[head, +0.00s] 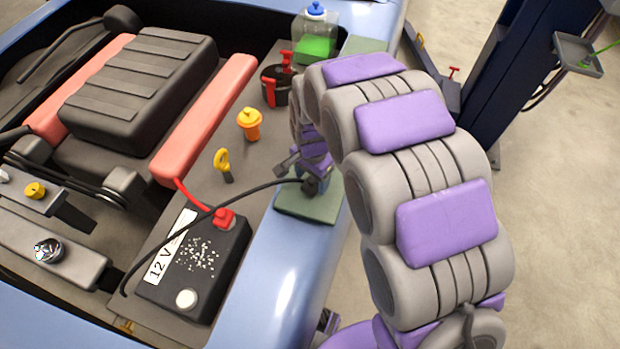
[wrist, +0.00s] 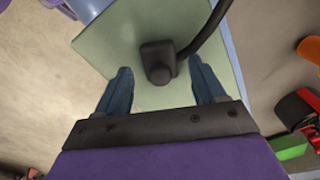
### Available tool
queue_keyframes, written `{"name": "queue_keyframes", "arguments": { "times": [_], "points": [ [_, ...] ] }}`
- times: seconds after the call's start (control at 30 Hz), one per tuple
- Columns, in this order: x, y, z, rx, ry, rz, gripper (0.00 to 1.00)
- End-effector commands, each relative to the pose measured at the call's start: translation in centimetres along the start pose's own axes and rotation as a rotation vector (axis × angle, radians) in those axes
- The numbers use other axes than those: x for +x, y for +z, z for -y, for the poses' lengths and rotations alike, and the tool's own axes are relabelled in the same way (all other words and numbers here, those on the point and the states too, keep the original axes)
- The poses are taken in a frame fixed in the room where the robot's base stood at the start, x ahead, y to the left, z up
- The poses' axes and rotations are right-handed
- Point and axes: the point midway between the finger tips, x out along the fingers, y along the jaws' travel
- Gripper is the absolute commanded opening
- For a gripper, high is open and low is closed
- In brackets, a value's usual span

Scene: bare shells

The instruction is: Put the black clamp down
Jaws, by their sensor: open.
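The black clamp (wrist: 158,62) lies on a green pad (wrist: 115,40) in the wrist view, with its black cable (wrist: 207,30) running off at the top. In the head view the clamp (head: 313,187) is small and partly hidden by my gripper (head: 311,172), which is just above the pad (head: 300,211). In the wrist view my gripper (wrist: 160,67) is open, one blue finger on each side of the clamp. A gap shows between each finger and the clamp.
The black cable crosses over a 12 V battery (head: 225,270) with a red clamp (head: 224,218) on one post and a bare round post (head: 187,299). A yellow dipstick ring (head: 222,161), orange cap (head: 250,124) and black-and-red pot (head: 277,88) stand nearby.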

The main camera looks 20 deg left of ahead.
Motion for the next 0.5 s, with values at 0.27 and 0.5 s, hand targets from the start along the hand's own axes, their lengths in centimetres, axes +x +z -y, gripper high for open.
{"name": "queue_keyframes", "arguments": {
  "times": [0.27, 0.5],
  "points": [
    [-5.9, -0.1, 0.2, 0.000, -0.006, -0.004, 0.69],
    [-9.3, 0.0, 0.3, 0.000, 0.003, -0.001, 0.69]
  ]
}}
